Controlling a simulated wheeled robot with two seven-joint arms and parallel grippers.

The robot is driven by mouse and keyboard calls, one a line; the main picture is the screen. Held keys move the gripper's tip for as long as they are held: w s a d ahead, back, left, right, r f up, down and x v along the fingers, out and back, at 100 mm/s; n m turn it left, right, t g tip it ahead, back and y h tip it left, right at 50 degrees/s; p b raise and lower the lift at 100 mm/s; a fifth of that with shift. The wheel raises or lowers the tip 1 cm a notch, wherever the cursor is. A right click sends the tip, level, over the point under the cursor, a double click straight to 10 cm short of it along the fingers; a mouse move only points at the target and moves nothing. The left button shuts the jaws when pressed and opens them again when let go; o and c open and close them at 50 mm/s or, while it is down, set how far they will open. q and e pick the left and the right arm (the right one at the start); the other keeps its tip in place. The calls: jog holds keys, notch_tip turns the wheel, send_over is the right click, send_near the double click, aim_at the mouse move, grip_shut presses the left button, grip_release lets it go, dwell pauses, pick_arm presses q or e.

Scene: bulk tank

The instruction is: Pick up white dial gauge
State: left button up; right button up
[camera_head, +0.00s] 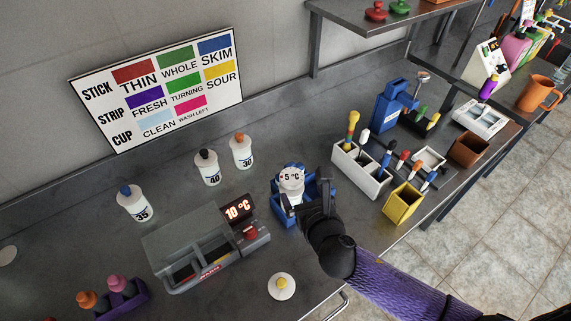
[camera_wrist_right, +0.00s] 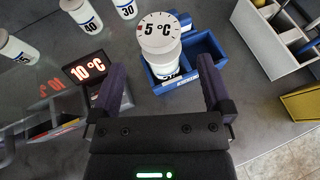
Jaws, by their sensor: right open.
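The white dial gauge (camera_head: 291,178), a round white face reading "5 °C", sits on top of a white bottle in a blue divided tray (camera_head: 276,217). In the right wrist view the dial gauge (camera_wrist_right: 158,31) is just beyond and between my fingers, with the blue tray (camera_wrist_right: 207,47) around its base. My right gripper (camera_head: 307,197) is at the near right side of the tray; in the wrist view its two fingers (camera_wrist_right: 161,88) are apart with nothing between them. The gripper hides part of the tray in the head view. My left gripper is not in view.
A grey unit with a "10 °C" display (camera_head: 238,211) stands left of the tray. Numbered white bottles (camera_head: 207,168) stand behind it. A white divided holder (camera_head: 361,170) and a yellow bin (camera_head: 403,204) stand to the right. A white round item (camera_head: 282,287) lies near the front edge.

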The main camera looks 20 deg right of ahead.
aim_at(294, 181)
jog(key=b+x, duration=0.1)
jog(key=x, duration=0.3)
jog(key=b+x, duration=0.2)
jog(key=x, duration=0.2)
jog(key=shift+w+a+f, duration=0.2)
jog(key=shift+f, duration=0.2)
jog(key=shift+w, duration=0.1)
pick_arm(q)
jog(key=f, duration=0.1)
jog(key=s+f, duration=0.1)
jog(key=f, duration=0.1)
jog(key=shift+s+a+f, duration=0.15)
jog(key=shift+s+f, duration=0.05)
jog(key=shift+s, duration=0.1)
pick_arm(e)
jog(key=shift+r, duration=0.1)
jog(key=shift+c, duration=0.3)
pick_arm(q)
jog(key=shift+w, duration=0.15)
pick_arm(e)
jog(key=c, duration=1)
